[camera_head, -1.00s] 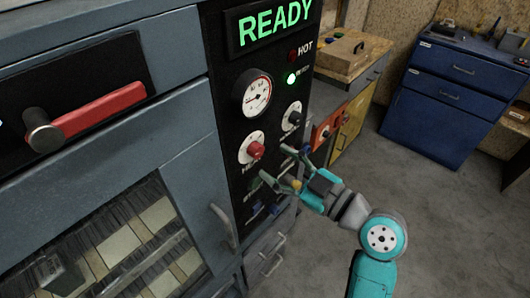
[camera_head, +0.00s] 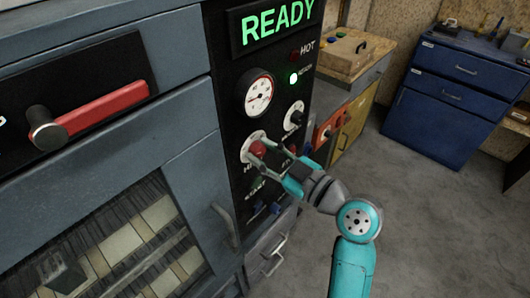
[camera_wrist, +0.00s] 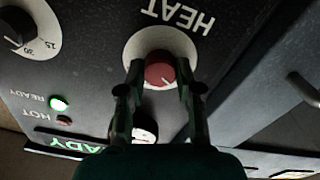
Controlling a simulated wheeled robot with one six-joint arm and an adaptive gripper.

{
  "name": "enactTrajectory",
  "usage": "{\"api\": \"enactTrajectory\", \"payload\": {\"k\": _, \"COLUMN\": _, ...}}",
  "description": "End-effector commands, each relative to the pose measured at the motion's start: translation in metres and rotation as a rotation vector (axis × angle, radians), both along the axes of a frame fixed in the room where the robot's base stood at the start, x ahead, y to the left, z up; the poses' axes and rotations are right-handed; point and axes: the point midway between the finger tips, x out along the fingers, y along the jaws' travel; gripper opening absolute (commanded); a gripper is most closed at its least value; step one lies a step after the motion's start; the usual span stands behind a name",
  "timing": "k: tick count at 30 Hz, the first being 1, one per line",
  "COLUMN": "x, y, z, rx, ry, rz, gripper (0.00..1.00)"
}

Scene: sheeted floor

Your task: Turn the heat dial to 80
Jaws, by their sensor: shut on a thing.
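The heat dial is a red knob (camera_head: 257,149) on a white round plate (camera_wrist: 132,45), set in the black control panel (camera_head: 226,100). In the wrist view the red knob (camera_wrist: 160,71) sits between my fingers below the upside-down word HEAT, with a pale pointer mark on its face. My gripper (camera_wrist: 160,80) is shut on the knob, one finger on each side. In the head view my gripper (camera_head: 266,156) reaches the knob from the lower right and partly covers it. The number at the pointer is too small to read.
A gauge (camera_head: 258,92) is above the dial, and a dark knob (camera_head: 295,114) is to its upper right. The READY sign (camera_head: 277,20) and green ready lamp (camera_head: 294,78) are lit. The oven door handle (camera_head: 225,226) stands out below left. Open floor (camera_head: 430,220) is at right.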

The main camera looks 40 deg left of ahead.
Motion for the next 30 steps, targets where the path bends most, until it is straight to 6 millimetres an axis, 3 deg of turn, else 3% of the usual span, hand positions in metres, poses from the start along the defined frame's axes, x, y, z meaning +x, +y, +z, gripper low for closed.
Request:
{"api": "enactTrajectory", "payload": {"k": 14, "x": 0.0, "y": 0.0, "z": 0.0, "rx": 0.01, "ry": 0.132, "rz": 0.0, "gripper": 0.0}}
{"api": "enactTrajectory", "payload": {"k": 30, "x": 0.0007, "y": -0.0001, "z": -0.0001, "rx": 0.049, "ry": 0.619, "rz": 0.0, "gripper": 0.0}}
